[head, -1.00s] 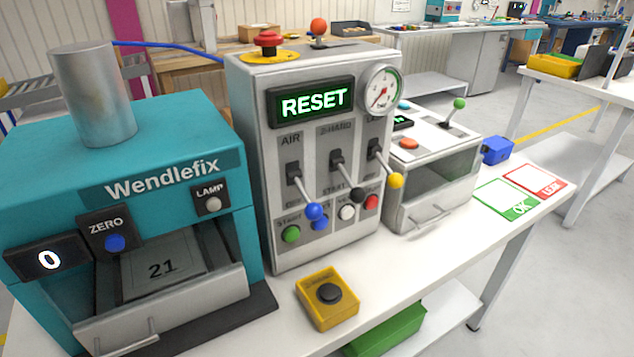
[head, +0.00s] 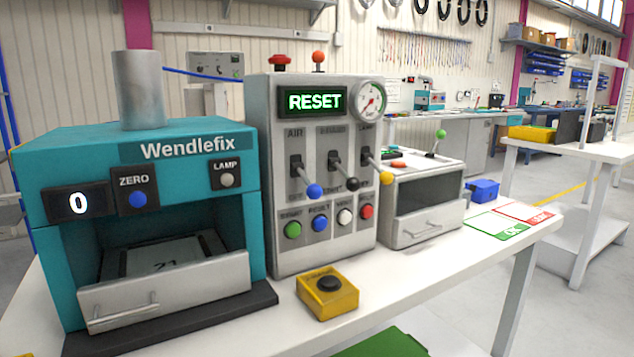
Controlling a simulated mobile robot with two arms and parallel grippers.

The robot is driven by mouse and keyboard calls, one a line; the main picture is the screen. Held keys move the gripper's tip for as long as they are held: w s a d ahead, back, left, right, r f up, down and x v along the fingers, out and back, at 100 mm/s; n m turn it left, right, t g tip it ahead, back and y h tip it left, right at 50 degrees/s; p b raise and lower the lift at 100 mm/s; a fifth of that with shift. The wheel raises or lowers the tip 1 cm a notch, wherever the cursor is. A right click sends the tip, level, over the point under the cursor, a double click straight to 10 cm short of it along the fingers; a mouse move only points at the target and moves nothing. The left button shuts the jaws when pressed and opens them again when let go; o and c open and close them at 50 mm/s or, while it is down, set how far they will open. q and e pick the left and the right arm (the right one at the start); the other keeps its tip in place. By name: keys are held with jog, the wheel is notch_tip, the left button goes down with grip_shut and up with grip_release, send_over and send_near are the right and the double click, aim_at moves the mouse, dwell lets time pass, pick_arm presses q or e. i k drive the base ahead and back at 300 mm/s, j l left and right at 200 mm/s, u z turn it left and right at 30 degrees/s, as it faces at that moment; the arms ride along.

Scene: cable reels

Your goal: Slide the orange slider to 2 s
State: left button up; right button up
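I cannot make out an orange slider or a 2 s mark in the head view. An orange knob (head: 319,56) stands on top of the grey control panel (head: 291,258). A small orange-red part (head: 398,164) lies on the sloped top of the white machine (head: 430,226) to its right; its shape is too small to tell. The grey panel shows RESET on its display (head: 314,101). Neither of my grippers is in view.
A teal Wendlefix press (head: 95,150) stands at the left with its drawer out. A yellow box with a black button (head: 327,294) sits in front of the panel. A blue box (head: 484,190) and green and red cards lie right.

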aim_at(318, 57)
jog(key=i+u, duration=0.1)
jog(key=u, duration=0.3)
jog(key=i+u, duration=0.15)
jog(key=u, duration=0.25)
jog(key=i+u, duration=0.1)
jog(key=u, duration=0.3)
